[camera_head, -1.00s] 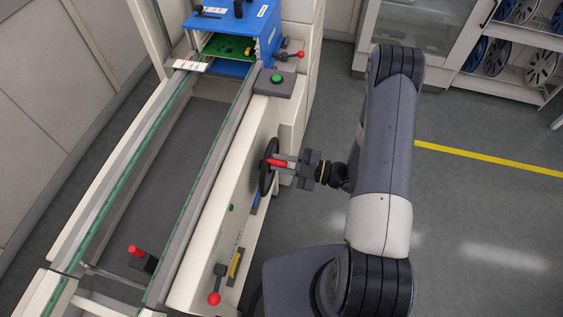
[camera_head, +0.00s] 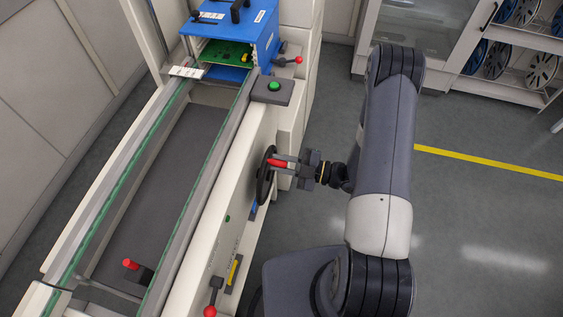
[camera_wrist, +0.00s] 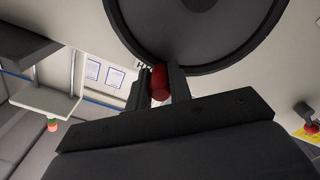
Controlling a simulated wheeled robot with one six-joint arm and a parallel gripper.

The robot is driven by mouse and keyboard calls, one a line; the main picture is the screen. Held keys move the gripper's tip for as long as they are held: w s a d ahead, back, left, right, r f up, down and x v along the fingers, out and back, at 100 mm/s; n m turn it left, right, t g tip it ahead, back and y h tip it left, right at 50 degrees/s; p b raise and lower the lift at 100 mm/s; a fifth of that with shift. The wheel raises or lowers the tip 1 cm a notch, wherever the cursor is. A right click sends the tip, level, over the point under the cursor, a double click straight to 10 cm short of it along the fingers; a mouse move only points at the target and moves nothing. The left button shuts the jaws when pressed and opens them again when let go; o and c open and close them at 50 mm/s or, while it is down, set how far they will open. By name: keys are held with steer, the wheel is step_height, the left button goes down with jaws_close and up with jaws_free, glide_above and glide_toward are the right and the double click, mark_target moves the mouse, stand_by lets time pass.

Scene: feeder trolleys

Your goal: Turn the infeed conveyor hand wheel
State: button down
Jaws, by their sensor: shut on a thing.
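The black hand wheel (camera_head: 264,176) stands on the right side wall of the infeed conveyor (camera_head: 225,170). It is seen nearly edge-on in the head view, and its dark disc (camera_wrist: 205,35) fills the top of the wrist view. A red handle (camera_head: 278,163) sticks out from its rim. My gripper (camera_head: 289,164) reaches in from the right and is shut on this handle. In the wrist view, the red handle (camera_wrist: 160,84) sits between the two fingers. Part of the handle is hidden by the fingers.
A green button box (camera_head: 274,86) sits above the wheel. A red-knobbed lever (camera_head: 211,310) is low on the conveyor side, and another (camera_head: 298,60) is beside the blue magazine (camera_head: 236,38). Shelves with reels (camera_head: 490,57) stand at the back right. The floor on the right is clear.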

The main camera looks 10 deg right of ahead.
steer(key=shift+w, duration=0.1)
steer(key=c, duration=1.3)
jaws_free()
steer(key=shift+d, duration=0.15)
steer(key=b+v, duration=0.2)
steer(key=v, duration=0.8)
steer(key=shift+d, duration=0.3)
steer(key=p+x, duration=0.2)
steer(key=x, duration=0.8)
steer(key=shift+a, duration=0.45)
steer(key=shift+r, duration=0.1)
